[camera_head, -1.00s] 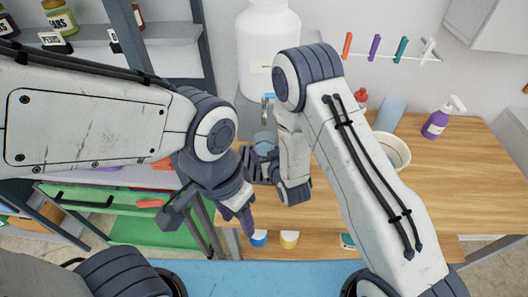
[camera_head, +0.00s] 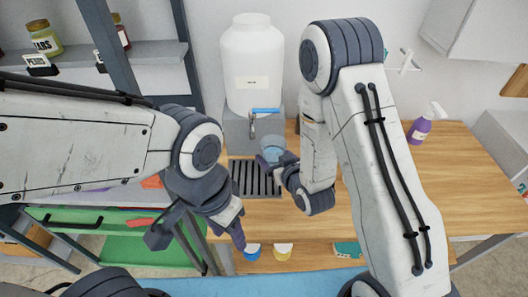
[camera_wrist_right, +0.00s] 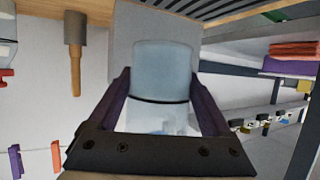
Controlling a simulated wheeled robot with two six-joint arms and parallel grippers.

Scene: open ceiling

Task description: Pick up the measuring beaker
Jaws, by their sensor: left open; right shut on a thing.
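The measuring beaker (camera_head: 272,147) is a clear, bluish cup. My right gripper (camera_head: 274,160) is shut on it and holds it just right of the dispenser tap (camera_head: 252,120), above the drip tray's right side. In the right wrist view the beaker (camera_wrist_right: 162,70) sits between the two purple fingers of the right gripper (camera_wrist_right: 162,100). Its contents are unclear. My left gripper (camera_head: 200,228) is open and empty at the lower left, in front of the table edge.
A large white dispenser jar (camera_head: 262,65) stands behind the black drip tray (camera_head: 255,178). A purple spray bottle (camera_head: 425,122) stands at the back right of the wooden table (camera_head: 460,190), which has free room there. Shelves with jars (camera_head: 42,38) are at left.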

